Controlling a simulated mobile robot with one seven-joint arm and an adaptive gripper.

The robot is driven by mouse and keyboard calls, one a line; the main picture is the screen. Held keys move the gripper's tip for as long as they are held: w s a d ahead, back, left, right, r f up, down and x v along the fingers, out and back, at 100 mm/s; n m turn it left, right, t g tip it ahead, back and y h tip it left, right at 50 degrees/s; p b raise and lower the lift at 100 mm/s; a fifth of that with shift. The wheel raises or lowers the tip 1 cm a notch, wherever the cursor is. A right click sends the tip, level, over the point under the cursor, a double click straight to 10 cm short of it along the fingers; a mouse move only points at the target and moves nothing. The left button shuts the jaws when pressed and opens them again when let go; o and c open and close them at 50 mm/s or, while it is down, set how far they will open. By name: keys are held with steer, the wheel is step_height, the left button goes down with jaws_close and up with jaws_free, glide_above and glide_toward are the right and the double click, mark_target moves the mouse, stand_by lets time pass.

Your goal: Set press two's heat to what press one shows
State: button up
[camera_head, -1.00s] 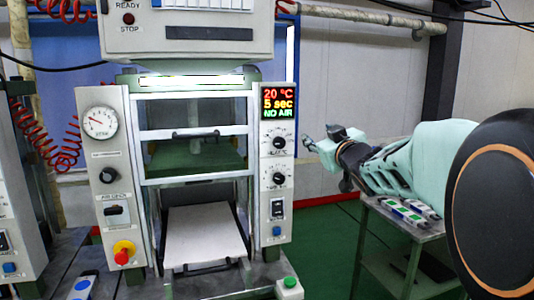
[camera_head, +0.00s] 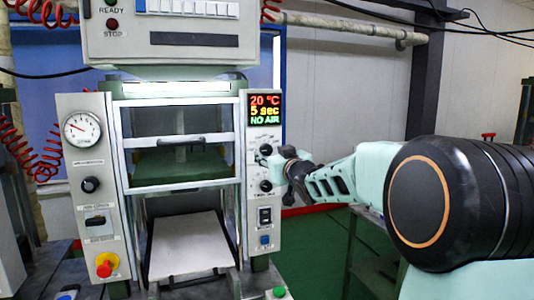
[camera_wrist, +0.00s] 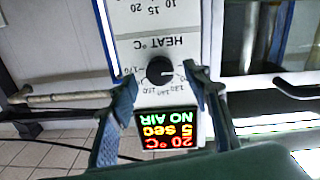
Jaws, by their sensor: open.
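A press fills the middle of the head view, and its right-hand panel carries a lit display (camera_head: 265,108) reading 20 °C, 5 sec and NO AIR. The display shows upside down in the wrist view (camera_wrist: 168,131). The black heat knob (camera_wrist: 160,70), labelled HEAT °C, has a scale around it. My gripper (camera_wrist: 161,84) is open, one finger on each side of the knob in the picture; I cannot tell whether they touch it. In the head view my gripper (camera_head: 273,160) is at the panel and partly hides the heat knob. I cannot tell which press is number one.
A lower knob (camera_head: 265,186), a black switch (camera_head: 265,215) and a blue button (camera_head: 265,240) sit below on the same panel. The left panel has a dial gauge (camera_head: 81,129) and a red-and-yellow knob (camera_head: 105,266). Part of another machine shows at the left edge.

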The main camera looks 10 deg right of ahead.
mark_target(266, 150)
steer(key=shift+w+a, duration=0.2)
steer(key=shift+w, duration=1)
steer(key=shift+c, duration=0.2)
steer(key=c, duration=1.1)
